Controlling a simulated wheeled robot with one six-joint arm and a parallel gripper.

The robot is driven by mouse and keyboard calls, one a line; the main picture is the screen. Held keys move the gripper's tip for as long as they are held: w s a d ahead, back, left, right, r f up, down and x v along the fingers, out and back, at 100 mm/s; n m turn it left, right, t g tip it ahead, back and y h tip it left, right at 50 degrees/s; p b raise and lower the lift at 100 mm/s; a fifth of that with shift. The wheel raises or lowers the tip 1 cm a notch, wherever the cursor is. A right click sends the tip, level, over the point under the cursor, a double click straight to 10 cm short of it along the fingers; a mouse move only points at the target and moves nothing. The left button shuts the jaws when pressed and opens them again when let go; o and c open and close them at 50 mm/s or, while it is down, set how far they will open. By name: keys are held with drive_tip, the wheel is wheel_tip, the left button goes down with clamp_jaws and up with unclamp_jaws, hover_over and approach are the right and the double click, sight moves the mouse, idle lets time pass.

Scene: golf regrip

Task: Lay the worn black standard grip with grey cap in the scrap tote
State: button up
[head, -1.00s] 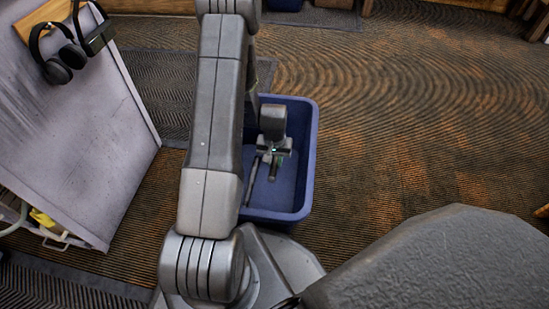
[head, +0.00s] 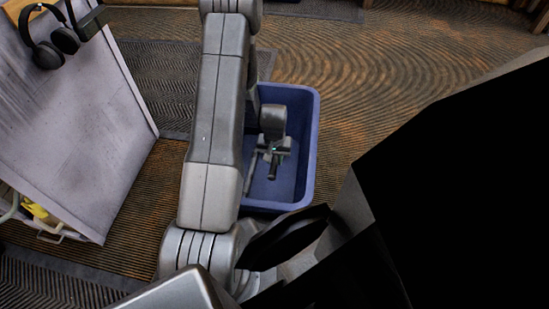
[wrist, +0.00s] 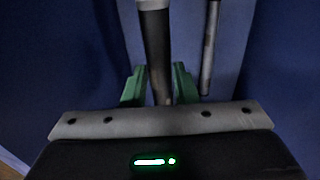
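The blue scrap tote (head: 313,135) stands on the carpet beyond my arm in the head view. My gripper (head: 274,158) is down inside it. In the wrist view my gripper's green fingers (wrist: 160,86) sit close on both sides of a black grip (wrist: 157,48) with a pale grey end at the top of the picture, and appear shut on it. The grip also shows as a short dark piece below my gripper in the head view (head: 273,172). I cannot tell whether it touches the tote floor.
A grey cabinet (head: 75,130) with black headphones (head: 50,38) stands at left. Carpet right of the tote is clear.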

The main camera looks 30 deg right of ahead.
drive_tip(key=o, duration=0.4)
drive_tip(key=shift+r, duration=0.1)
wheel_tip(320, 180, up, 14)
drive_tip(key=p, duration=0.5)
drive_tip(key=shift+f+p, duration=0.2)
drive_tip(key=shift+p, duration=0.1)
drive_tip(key=shift+s, duration=0.1)
wheel_tip(320, 180, down, 14)
drive_tip(key=b, duration=0.6)
drive_tip(key=shift+f, duration=0.15)
wheel_tip(320, 180, up, 4)
drive_tip(key=shift+f+p, duration=0.25)
drive_tip(key=shift+p, duration=0.9)
drive_tip(key=shift+r+p, duration=0.4)
drive_tip(key=shift+r, duration=0.2)
